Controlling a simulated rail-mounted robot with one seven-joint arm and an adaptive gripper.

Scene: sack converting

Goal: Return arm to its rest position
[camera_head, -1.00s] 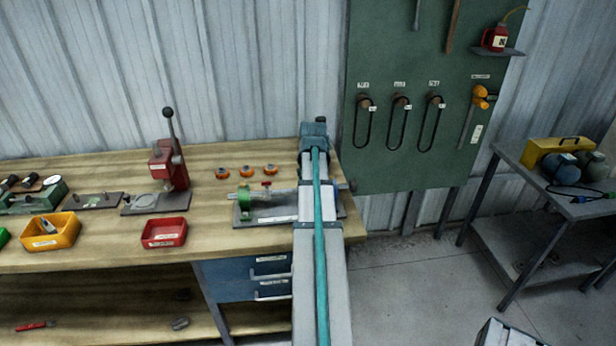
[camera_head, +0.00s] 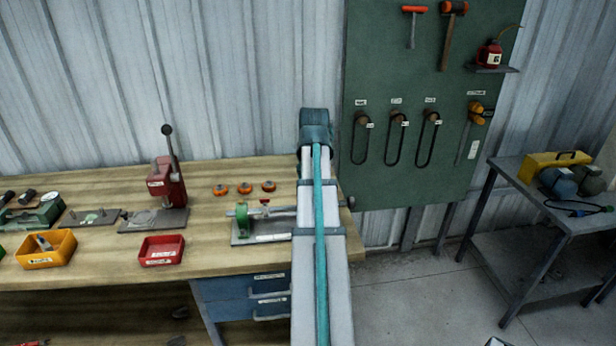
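My arm (camera_head: 322,260), grey with a teal cable along it, reaches up from the bottom middle of the view. It ends in a teal joint (camera_head: 315,128) in front of the wall, at the right end of the workbench. My gripper does not show; anything beyond the joint is hidden. The arm covers part of a small fixture with a green clamp (camera_head: 242,217) on the bench.
The wooden workbench (camera_head: 90,270) holds a red lever press (camera_head: 166,185), a red bin (camera_head: 162,251), a yellow bin (camera_head: 46,249) and orange rings (camera_head: 244,188). A green tool board (camera_head: 408,185) hangs behind. A metal side table (camera_head: 540,207) stands right, with open floor (camera_head: 400,300) between.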

